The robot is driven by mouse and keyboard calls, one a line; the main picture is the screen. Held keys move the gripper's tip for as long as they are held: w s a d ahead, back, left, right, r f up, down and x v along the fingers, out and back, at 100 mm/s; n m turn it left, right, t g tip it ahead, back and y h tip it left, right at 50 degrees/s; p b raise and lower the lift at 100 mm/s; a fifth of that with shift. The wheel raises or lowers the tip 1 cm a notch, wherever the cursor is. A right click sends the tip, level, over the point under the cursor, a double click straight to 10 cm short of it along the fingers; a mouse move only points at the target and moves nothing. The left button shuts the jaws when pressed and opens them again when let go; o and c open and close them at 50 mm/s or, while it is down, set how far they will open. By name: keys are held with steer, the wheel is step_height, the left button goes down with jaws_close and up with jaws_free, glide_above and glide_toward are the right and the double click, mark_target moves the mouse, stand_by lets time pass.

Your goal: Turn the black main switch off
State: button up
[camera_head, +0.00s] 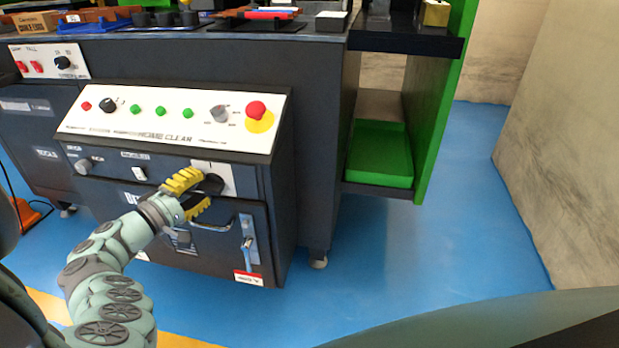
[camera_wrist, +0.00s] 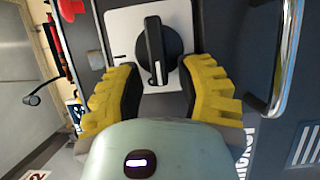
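The black main switch (camera_wrist: 155,50) is a rotary knob on a pale square plate (camera_wrist: 122,22). In the wrist view its handle stands nearly along the picture's vertical, with a white mark on it. In the head view the switch (camera_head: 212,184) shows on the machine's front, partly behind my gripper. My gripper (camera_head: 193,193) has yellow-padded fingers; it also shows in the wrist view (camera_wrist: 162,88). The fingers are spread apart on either side of the knob's lower end. No finger visibly touches the knob, and the gripper is empty.
A sloped control panel (camera_head: 170,118) with buttons and a red emergency stop (camera_head: 257,110) lies above. A drawer handle (camera_head: 212,226) and a lever (camera_head: 248,250) sit just below the gripper. A green tray (camera_head: 380,155) stands right. Blue floor is clear at right.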

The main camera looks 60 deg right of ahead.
steer(key=shift+a+f, duration=0.1)
steer(key=shift+f, duration=0.05)
steer(key=a, duration=1.2)
steer(key=shift+d, duration=0.1)
